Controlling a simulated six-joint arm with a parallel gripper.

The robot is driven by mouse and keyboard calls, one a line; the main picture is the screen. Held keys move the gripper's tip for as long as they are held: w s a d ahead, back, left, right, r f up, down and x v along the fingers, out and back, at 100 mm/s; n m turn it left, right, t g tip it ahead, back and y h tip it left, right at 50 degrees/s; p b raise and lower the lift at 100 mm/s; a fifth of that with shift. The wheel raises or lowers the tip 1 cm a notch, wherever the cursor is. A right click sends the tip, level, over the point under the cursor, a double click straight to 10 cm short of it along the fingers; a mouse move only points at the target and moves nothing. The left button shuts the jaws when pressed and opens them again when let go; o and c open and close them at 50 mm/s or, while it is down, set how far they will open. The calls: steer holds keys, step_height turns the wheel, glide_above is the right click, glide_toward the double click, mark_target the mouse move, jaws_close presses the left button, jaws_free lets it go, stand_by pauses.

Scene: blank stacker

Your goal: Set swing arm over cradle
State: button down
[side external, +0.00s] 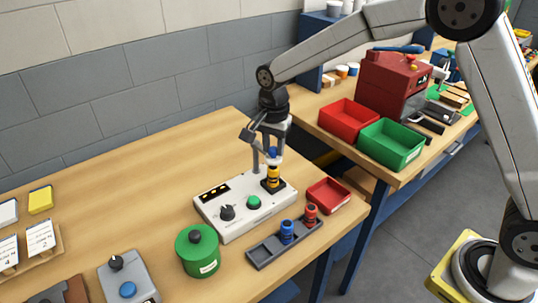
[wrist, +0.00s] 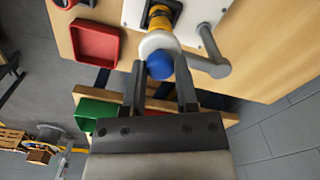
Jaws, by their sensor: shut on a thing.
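My gripper (side external: 271,148) points down at the white machine box (side external: 232,215). In the wrist view my gripper (wrist: 160,68) is shut on the blue knob (wrist: 159,65) of the swing arm. The swing arm (wrist: 207,66) is grey, with a white disc (wrist: 153,43) under the knob, and runs to an upright post (side external: 256,160). The disc appears above the yellow and black stack (side external: 273,174) in the black cradle (side external: 272,187). The stack also shows in the wrist view (wrist: 160,21). I cannot tell whether disc and stack touch.
A grey tray (side external: 266,256) with a blue piece (side external: 287,231) and a red piece (side external: 310,214) lies in front of the box. A red bin (side external: 329,194) is to its right, a green canister (side external: 197,252) to its front left. The table behind the box is clear.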

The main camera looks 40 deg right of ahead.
mark_target(273, 148)
steer(key=shift+c, duration=1.8)
jaws_free()
steer(key=shift+r, duration=3.95)
steer(key=s+d+f+n+t, duration=0.1)
steer(key=s+d+f+n, duration=0.1)
steer(key=s, duration=0.4)
steer(key=s+d+f+n, duration=0.3)
steer(key=s+f+n, duration=0.1)
steer(key=s+n, duration=0.2)
steer(key=s+d+f+n+t, duration=0.1)
steer(key=s+d+f+n, duration=0.2)
steer(key=s, duration=0.5)
steer(key=shift+s+d+f+n+t, duration=0.25)
steer(key=shift+f+n, duration=0.3)
steer(key=shift+n, duration=0.35)
